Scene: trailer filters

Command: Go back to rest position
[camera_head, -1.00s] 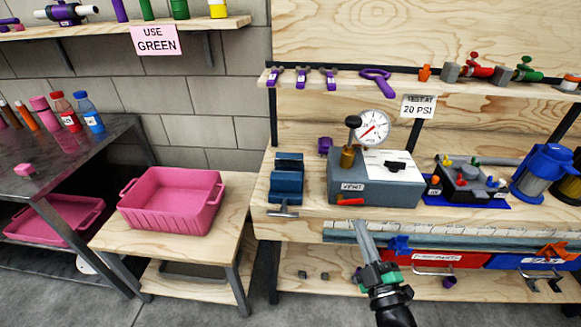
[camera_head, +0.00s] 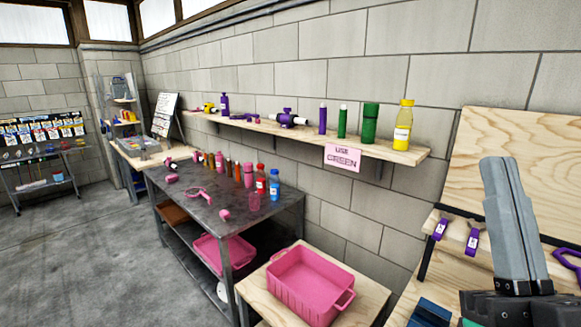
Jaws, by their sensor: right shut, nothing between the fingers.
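My right gripper (camera_head: 513,225) stands upright at the right of the head view, its grey fingers pressed together and pointing up. Nothing is between them. It is in front of the wooden workbench's back panel (camera_head: 530,140) and hides part of it. My left gripper is not in the view.
A pink bin (camera_head: 312,285) sits on a low wooden table at the bottom middle. A dark metal table (camera_head: 215,200) holds bottles and pink parts. A wall shelf (camera_head: 390,150) carries green, purple and yellow items. Open floor (camera_head: 85,255) lies at the left.

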